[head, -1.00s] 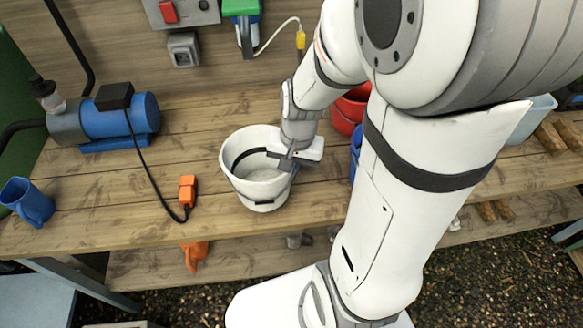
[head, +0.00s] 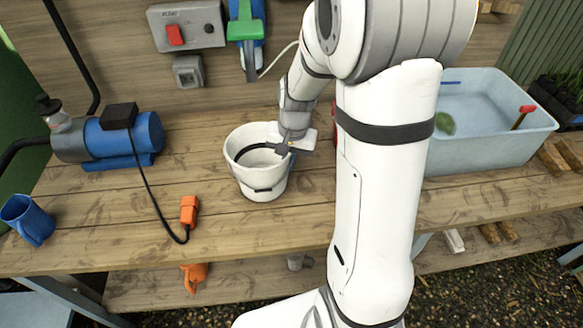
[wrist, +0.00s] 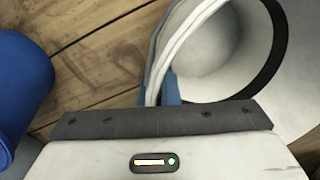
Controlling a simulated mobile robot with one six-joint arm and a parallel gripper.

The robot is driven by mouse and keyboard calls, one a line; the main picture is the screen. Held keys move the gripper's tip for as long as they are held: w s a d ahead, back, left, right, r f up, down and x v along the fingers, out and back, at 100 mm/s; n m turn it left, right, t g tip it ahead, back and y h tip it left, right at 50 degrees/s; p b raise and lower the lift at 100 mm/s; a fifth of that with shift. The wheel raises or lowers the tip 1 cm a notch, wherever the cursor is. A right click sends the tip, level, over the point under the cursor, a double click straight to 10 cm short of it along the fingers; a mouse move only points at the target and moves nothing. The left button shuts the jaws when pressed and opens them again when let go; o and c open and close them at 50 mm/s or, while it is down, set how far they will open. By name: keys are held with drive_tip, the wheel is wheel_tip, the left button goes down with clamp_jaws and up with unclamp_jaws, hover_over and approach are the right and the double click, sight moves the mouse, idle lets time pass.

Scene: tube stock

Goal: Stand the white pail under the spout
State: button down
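The white pail (head: 262,180) is upright over the wooden bench, in the middle of the head view, with a dark band inside and one outside. My gripper (head: 284,148) is at its right-hand rim. In the wrist view the pail's wall (wrist: 178,45) runs between the bluish fingertips, and my gripper looks shut on it. I cannot tell whether the pail's base touches the bench. A green and blue fitting (head: 246,30) with a grey end pointing down hangs on the back wall behind the pail. I cannot tell whether this is the spout.
A blue pump (head: 125,140) stands at the left, its black cable leading to an orange plug (head: 189,210). A pale blue tub (head: 490,130) stands at the right. A blue object (wrist: 18,85) is close beside my gripper.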

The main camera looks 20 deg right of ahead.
drive_tip(key=w, duration=0.2)
drive_tip(key=shift+w+d, duration=0.25)
drive_tip(key=shift+w, duration=0.05)
drive_tip(key=shift+f+b, duration=0.55)
drive_tip(key=shift+f, duration=0.55)
drive_tip(key=c, duration=2.1)
unclamp_jaws()
drive_tip(key=o, duration=0.5)
drive_tip(key=r, duration=0.7)
drive_tip(key=shift+s+d+r, duration=0.2)
drive_tip(key=shift+d+r, duration=0.15)
drive_tip(key=shift+d, duration=0.05)
